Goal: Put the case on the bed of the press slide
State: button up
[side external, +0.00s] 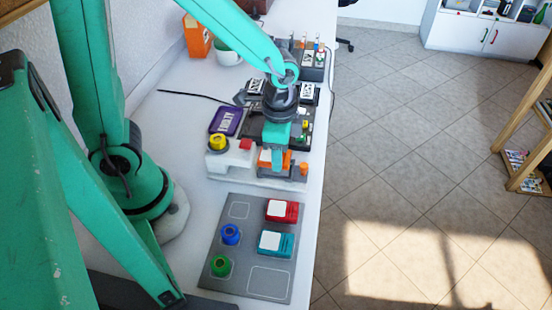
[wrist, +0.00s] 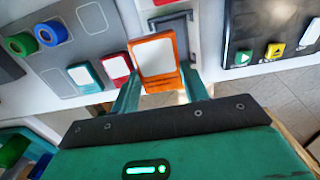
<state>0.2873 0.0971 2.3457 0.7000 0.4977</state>
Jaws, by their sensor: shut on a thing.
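The orange case (wrist: 156,58) with a white label is between my gripper's two teal fingers (wrist: 160,82) in the wrist view. My gripper (side external: 275,160) is shut on it, over the white press slide (side external: 232,159) in the side view. Orange parts of the case (side external: 265,158) show beside the fingers. A grey U-shaped frame (wrist: 182,18) lies just beyond the case in the wrist view. The bed is largely hidden by my gripper in the side view, and I cannot tell whether the case touches it.
A grey mat (side external: 213,254) in front holds a red case (side external: 282,211), a teal case (side external: 276,243), a blue round piece (side external: 231,234) and a green one (side external: 221,265). A yellow button (side external: 217,141) stands on the press's left. A purple box (side external: 226,120) lies behind.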

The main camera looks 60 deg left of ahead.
jog(key=shift+w+a+f, duration=0.75)
jog(key=shift+w+a, duration=0.15)
jog(key=shift+a, duration=0.05)
jog(key=shift+f, duration=2)
jog(key=shift+f, duration=0.1)
jog(key=o, duration=1)
jog(key=shift+r, duration=6.1)
